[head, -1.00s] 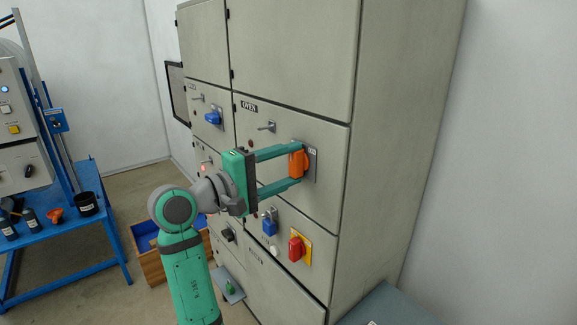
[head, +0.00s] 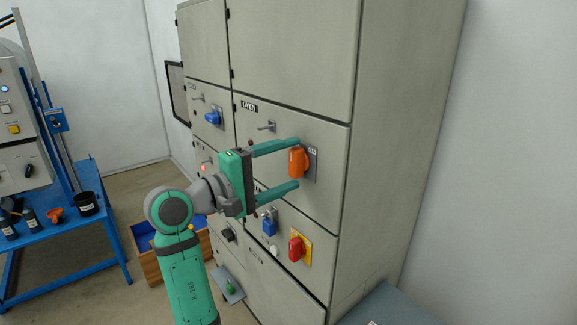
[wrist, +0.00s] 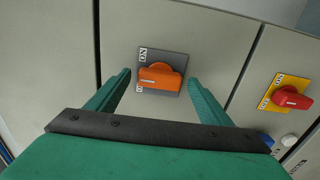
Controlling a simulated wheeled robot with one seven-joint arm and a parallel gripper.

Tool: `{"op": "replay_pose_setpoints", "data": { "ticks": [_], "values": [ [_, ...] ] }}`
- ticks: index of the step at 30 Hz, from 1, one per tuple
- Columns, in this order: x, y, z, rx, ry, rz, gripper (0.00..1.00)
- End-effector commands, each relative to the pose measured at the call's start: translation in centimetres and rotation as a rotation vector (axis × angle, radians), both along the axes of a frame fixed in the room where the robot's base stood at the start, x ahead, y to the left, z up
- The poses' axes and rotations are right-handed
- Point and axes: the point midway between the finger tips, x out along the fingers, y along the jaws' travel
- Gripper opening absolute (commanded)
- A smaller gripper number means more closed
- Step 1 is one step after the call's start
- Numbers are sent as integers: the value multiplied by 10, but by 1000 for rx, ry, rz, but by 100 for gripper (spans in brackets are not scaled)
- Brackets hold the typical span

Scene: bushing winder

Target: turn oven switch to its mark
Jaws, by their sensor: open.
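The oven switch is an orange rotary knob (head: 298,162) on a grey plate, on the cabinet door under the OVEN label (head: 249,107). The knob also shows in the wrist view (wrist: 161,76), its long side lying nearly across that picture, with an ON mark (wrist: 143,55) at the plate's upper left. My gripper (head: 297,164) is open in front of the door, one finger above the knob and one below it. In the wrist view the fingers (wrist: 160,85) stand on either side of the knob, with gaps; neither appears to touch it.
A red knob on a yellow plate (head: 296,249) is below the oven switch. A blue padlock (head: 269,227) and a blue switch (head: 212,117) are on nearby doors. A door handle (head: 266,126) sticks out left of the upper finger. A blue bench (head: 60,236) stands at left.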

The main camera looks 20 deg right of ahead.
Motion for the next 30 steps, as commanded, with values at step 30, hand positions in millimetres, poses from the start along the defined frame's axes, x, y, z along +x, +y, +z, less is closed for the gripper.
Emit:
{"op": "replay_pose_setpoints", "data": {
  "ticks": [30],
  "values": [
    [-34, 95, -1, 1, 1, 1, 73]
  ]
}}
